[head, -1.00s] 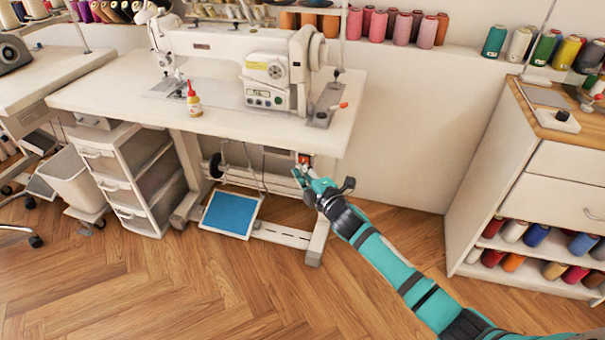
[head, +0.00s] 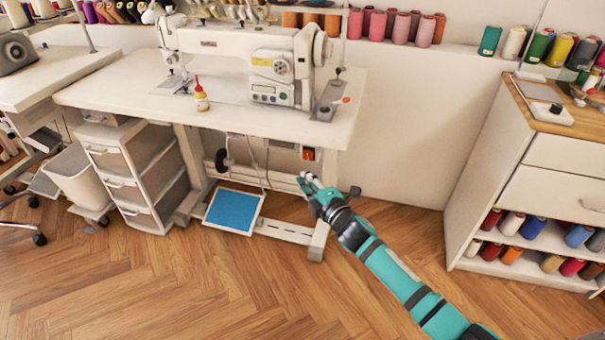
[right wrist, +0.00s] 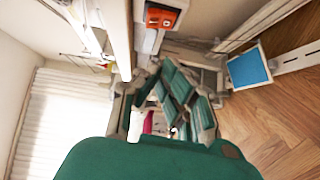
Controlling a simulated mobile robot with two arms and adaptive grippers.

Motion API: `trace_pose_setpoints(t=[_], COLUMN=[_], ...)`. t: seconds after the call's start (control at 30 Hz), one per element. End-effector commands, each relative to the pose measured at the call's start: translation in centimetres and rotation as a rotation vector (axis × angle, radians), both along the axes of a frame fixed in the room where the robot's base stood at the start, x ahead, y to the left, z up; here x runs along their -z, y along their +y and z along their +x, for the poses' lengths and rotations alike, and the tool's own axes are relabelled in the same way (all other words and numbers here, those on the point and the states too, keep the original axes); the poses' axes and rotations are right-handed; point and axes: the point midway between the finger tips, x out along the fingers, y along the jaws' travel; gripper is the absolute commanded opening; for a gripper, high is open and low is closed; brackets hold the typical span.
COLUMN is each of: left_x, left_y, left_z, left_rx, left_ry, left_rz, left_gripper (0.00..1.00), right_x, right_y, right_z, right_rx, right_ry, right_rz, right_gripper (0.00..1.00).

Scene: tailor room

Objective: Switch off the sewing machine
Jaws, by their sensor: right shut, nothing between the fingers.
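The white sewing machine (head: 245,55) stands on a white table (head: 130,98), with a small display panel (head: 268,94) on its front. A red-orange switch box (head: 308,153) is mounted under the table's right end. It also shows large at the top of the right wrist view (right wrist: 162,17). Its exact switch position is too small to tell. My right gripper (head: 305,179) is shut and empty, just below the switch box and apart from it in the head view. Its fingers (right wrist: 150,72) also show below the box in the right wrist view. My left gripper is not in view.
A table leg, cables and a blue pedal (head: 232,211) are below the machine. A drawer unit (head: 135,175) stands left of them. A yellow bottle (head: 201,97) is on the table. A white cabinet (head: 545,180) with thread spools stands at right. The wooden floor between is clear.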

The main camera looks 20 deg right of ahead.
Motion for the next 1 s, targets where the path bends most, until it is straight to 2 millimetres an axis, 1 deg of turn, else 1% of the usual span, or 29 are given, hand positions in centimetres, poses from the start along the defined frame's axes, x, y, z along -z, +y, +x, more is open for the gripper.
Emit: trace_pose_setpoints(t=[0.03,0.2,0.3,0.43,0.6,1.0], left_x=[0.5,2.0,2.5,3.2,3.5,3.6], left_y=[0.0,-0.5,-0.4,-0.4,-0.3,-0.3], left_z=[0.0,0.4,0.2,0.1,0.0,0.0], left_rx=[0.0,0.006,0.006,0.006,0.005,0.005], left_ry=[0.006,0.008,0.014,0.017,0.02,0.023], left_rz=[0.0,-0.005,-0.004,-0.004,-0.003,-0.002], left_gripper=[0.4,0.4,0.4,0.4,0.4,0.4], right_x=[0.2,0.5,0.7,0.9,0.9,0.9], right_y=[-0.2,-0.7,-1.0,-1.4,-1.5,-1.6], right_z=[-0.8,-3.5,-5.1,-6.8,-7.6,-7.7], right_rx=[0.0,0.0,0.001,0.001,0.0,0.0], right_ry=[0.004,0.005,0.005,0.003,0.002,0.002], right_rz=[-0.001,-0.001,-0.001,0.0,0.0,0.0], right_gripper=[0.0,0.0,0.0,0.0,0.0,0.0])
